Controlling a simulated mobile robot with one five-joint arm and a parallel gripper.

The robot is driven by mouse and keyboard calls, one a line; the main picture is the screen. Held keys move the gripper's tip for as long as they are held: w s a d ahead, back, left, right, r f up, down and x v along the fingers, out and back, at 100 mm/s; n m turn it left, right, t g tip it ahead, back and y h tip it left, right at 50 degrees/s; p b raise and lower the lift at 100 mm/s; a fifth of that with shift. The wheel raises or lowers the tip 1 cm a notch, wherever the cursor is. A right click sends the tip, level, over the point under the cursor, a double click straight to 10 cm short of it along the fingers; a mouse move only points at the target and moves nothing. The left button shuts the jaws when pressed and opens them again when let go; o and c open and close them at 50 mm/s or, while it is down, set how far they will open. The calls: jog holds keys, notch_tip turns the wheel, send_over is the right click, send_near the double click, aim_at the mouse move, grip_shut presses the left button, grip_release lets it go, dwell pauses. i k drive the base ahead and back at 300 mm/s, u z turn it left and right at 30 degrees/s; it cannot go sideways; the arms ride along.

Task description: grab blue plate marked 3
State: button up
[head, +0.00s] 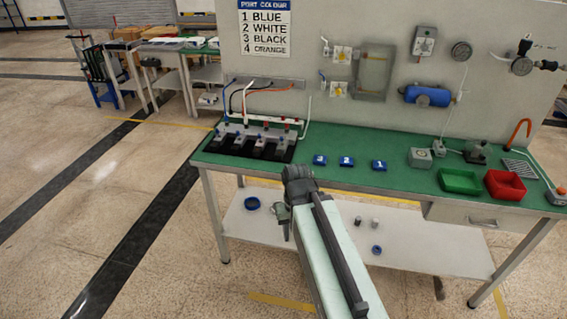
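Three small blue plates lie in a row on the green bench top. The left one (320,160) appears to carry a white 3, though the mark is small. The middle plate (347,162) appears marked 2 and the right plate (379,165) appears marked 1. My gripper (297,178) is at the end of my arm, near the bench's front edge, left of and nearer to me than the plates. It looks apart from them. Its fingers are too small and dark to show whether they are open.
The green bench (400,181) holds a black valve block (255,146) at left. A green bin (460,181) and a red bin (505,185) stand at right. A wall panel (330,70) rises behind. A lower shelf (440,255) holds small parts.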

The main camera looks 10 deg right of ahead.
aim_at(318, 159)
jog(key=u, duration=3.05)
jog(key=k, duration=2.2)
jog(key=z, duration=0.45)
jog(key=i, duration=1.05)
jog(key=u, duration=0.05)
